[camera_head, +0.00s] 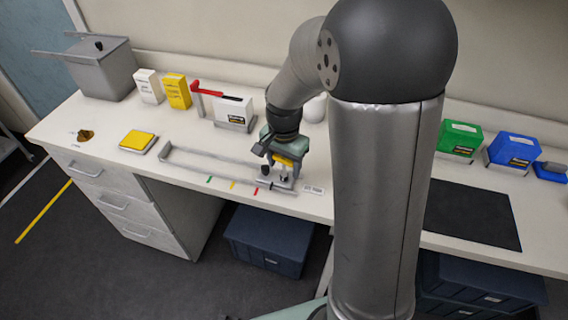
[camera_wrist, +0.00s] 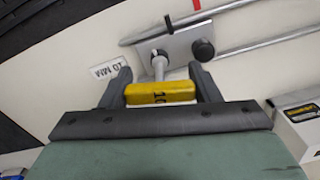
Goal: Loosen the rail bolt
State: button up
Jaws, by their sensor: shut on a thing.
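My gripper (camera_wrist: 160,74) is shut on a yellow tool (camera_wrist: 160,93) marked "10" in the wrist view. The tool's grey metal shaft (camera_wrist: 159,68) runs from between my fingers to a metal plate (camera_wrist: 181,44) on the rail. Its tip meets or overlaps the plate's left part; I cannot tell whether it is seated on a bolt. The rail bolt is not clearly visible there. A black round knob (camera_wrist: 203,50) sits on the plate's right part. In the head view my gripper (camera_head: 284,168) is at the right end of the rail (camera_head: 215,160), with the yellow tool (camera_head: 289,160) showing.
A "10 MM" label (camera_wrist: 108,68) lies beside the plate. Green, yellow and red marks (camera_head: 232,184) line the bench front. A yellow block (camera_head: 137,140), a white box (camera_head: 233,110) and a black mat (camera_head: 472,214) are on the bench. My arm covers the centre.

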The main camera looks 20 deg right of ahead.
jog(key=shift+s+f+n, duration=0.2)
jog(key=shift+f+n, duration=0.1)
jog(key=shift+f, duration=0.1)
jog(key=n, duration=0.3)
jog(key=o, duration=1.1)
jog(key=shift+a, duration=0.1)
jog(key=shift+c, duration=0.2)
jog(key=shift+r, duration=0.15)
notch_tip(320, 180, up, 18)
jog(key=b, duration=0.1)
jog(key=s+f+n, duration=0.3)
jog(key=s+f, duration=0.3)
jog(key=s, duration=0.3)
jog(key=s+f+n, duration=0.3)
jog(key=s+f, duration=0.3)
jog(key=s, duration=0.3)
jog(key=shift+s+t, duration=0.25)
jog(key=shift+t, duration=0.05)
